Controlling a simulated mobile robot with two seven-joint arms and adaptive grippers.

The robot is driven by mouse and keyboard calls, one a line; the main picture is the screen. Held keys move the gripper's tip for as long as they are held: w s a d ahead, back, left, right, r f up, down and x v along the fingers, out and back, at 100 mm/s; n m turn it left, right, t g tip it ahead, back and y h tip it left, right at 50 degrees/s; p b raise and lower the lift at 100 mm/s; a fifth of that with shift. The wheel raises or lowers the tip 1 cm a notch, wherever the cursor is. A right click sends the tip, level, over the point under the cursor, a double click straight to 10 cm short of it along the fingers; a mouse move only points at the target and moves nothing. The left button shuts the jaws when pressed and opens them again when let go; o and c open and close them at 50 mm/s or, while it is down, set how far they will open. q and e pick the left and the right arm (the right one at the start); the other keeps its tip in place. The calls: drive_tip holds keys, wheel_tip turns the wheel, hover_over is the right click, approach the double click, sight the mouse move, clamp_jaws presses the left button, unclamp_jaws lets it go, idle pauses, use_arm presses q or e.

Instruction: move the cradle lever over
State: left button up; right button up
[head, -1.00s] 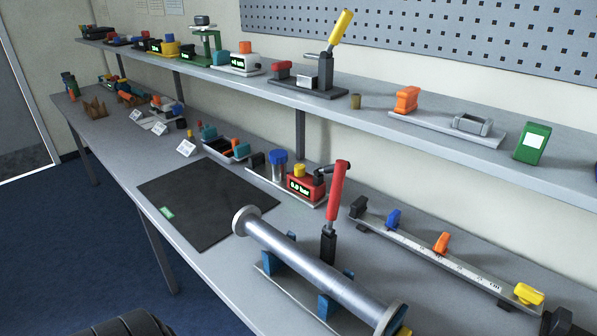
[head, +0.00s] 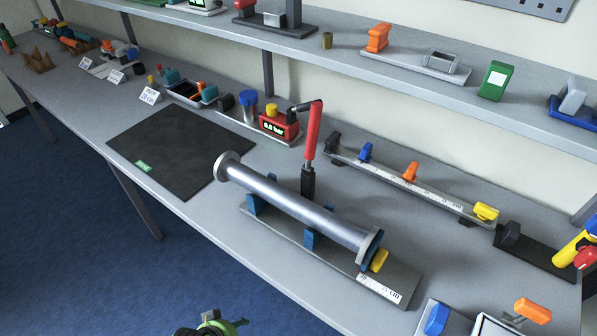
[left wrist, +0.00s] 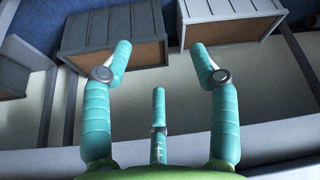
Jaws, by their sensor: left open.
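The cradle lever (head: 312,135) has a red grip on a dark base and stands nearly upright, tipped slightly right, behind the pipe. The grey flanged pipe (head: 295,207) lies across the blue supports of the cradle (head: 333,262). A yellow block (head: 378,260) sits at the pipe's near right end. My left gripper (left wrist: 163,55) is open with nothing between its teal fingers; the left wrist view shows crates and a pale surface beyond it, not the lever. In the head view, a green and black part at the bottom edge seems to be mine. My right gripper is not in view.
A black mat (head: 180,150) lies left of the pipe. A red gauge box (head: 280,123) stands behind the lever, and a ruled rail with coloured sliders (head: 405,183) lies to its right. A shelf (head: 400,70) runs along the wall above the table.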

use_arm(q)
drive_tip(key=w+d+r+m+t+h+p, duration=0.1)
drive_tip(key=w+d+r, duration=0.1)
drive_tip(key=r, duration=0.6)
drive_tip(key=w+d+r+t+h+p, duration=0.1)
drive_tip(key=w+r, duration=0.1)
drive_tip(key=r, duration=0.5)
drive_tip(key=m+t+h, duration=0.5)
drive_tip(key=t+h, duration=0.1)
drive_tip(key=h, duration=0.3)
approach(314, 120)
drive_tip(key=x, duration=0.2)
drive_tip(key=f+x, duration=0.1)
drive_tip(key=x, duration=0.3)
drive_tip(key=p+x, duration=0.1)
drive_tip(key=x, duration=0.1)
drive_tip(key=r+p+x, duration=0.1)
drive_tip(key=x, duration=0.1)
drive_tip(key=shift+w+d, duration=0.4)
drive_tip(key=shift+f, duration=0.1)
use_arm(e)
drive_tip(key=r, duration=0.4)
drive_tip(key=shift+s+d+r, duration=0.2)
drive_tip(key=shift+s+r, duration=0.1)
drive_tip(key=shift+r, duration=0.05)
use_arm(q)
clamp_jaws()
